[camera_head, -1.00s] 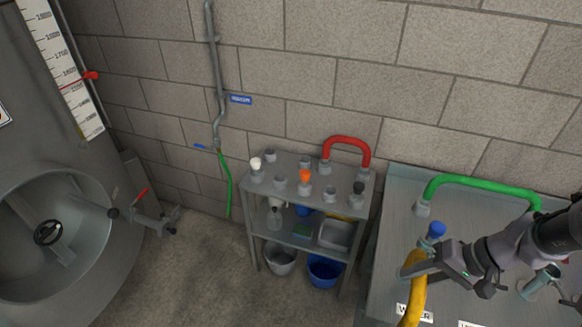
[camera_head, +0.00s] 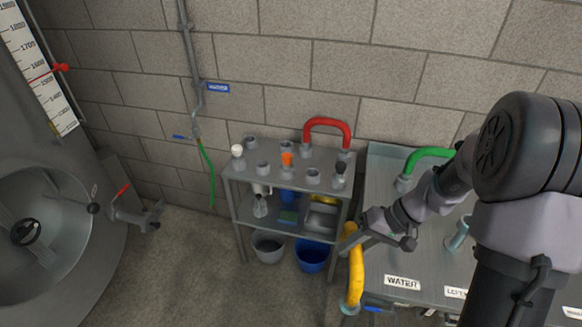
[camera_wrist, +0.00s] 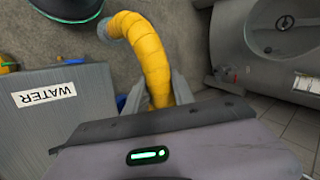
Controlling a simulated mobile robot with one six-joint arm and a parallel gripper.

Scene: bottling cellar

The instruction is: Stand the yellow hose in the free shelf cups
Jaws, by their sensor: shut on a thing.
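The yellow hose (camera_head: 356,272) hangs from my gripper (camera_head: 350,240) in front of the metal table's left edge, its grey lower end pointing down. In the wrist view the yellow hose (camera_wrist: 148,52) curves away between the two fingers of my gripper (camera_wrist: 158,92), which are shut on it. The shelf (camera_head: 231,173) stands against the wall, left of the gripper. Its top holds several grey cups. A red hose (camera_head: 327,122) stands in cups at the back right. Empty-looking cups include a front one (camera_head: 313,177), a front-left one (camera_head: 263,168) and a back one (camera_head: 250,143).
Buckets (camera_head: 312,254) sit below. Floor in front is open.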

